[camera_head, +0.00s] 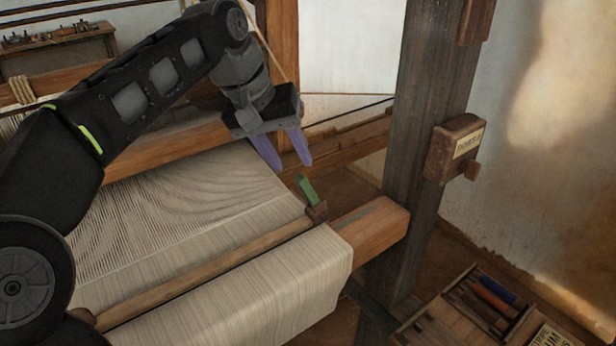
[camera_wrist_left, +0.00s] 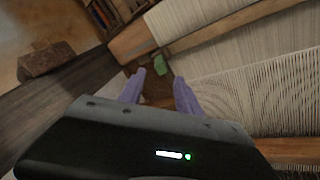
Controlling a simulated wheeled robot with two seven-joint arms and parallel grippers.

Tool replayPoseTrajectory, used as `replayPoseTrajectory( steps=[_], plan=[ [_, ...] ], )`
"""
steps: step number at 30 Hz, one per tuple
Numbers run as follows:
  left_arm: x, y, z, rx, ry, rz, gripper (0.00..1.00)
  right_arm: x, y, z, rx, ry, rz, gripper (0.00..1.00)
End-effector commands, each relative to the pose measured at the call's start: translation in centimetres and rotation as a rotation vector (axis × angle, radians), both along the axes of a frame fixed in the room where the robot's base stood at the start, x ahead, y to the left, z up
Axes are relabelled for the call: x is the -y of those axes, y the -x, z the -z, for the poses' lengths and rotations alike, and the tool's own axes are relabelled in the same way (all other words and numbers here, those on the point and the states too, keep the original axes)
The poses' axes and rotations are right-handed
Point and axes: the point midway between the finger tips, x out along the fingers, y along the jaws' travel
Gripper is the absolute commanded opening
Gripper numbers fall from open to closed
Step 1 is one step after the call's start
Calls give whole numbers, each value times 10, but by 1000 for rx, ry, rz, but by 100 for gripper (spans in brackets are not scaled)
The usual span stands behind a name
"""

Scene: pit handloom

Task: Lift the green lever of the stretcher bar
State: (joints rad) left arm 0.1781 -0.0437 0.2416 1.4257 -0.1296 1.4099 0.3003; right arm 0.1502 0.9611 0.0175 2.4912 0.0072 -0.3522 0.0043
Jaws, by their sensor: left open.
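The green lever (camera_head: 306,189) stands up at the right end of the wooden stretcher bar (camera_head: 205,275), which lies across the pale cloth. The lever rises from a small brown block (camera_head: 317,212) at the cloth's right edge. My left gripper (camera_head: 287,164) is open and empty, with purple fingers pointing down, above and a little behind the lever, apart from it. In the left wrist view, the green lever (camera_wrist_left: 162,68) shows just beyond the gap between the fingertips (camera_wrist_left: 158,78). My right gripper is not in view.
A dark wooden post (camera_head: 425,130) with a labelled box (camera_head: 455,148) stands to the right. The front beam (camera_head: 382,230) sticks out past the cloth (camera_head: 250,285). A compartmented tray (camera_head: 440,330) with tools sits at lower right.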

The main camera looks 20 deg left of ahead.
Motion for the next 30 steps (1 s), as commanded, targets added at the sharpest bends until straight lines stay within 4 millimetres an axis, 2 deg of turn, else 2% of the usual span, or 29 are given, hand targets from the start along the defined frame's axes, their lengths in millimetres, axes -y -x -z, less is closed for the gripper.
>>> replayPoseTrajectory(
  steps=[3, 9, 23, 30],
  plan=[
    [6, 2, 5, 49, -109, 286, 40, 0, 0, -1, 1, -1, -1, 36],
    [5, 2, 5, 107, -208, 547, 40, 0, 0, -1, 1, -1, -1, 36],
    [5, 1, 8, 115, -223, 587, 40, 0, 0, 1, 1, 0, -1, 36],
    [9, -7, 34, 114, -222, 586, 40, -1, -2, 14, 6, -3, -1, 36]
  ],
)
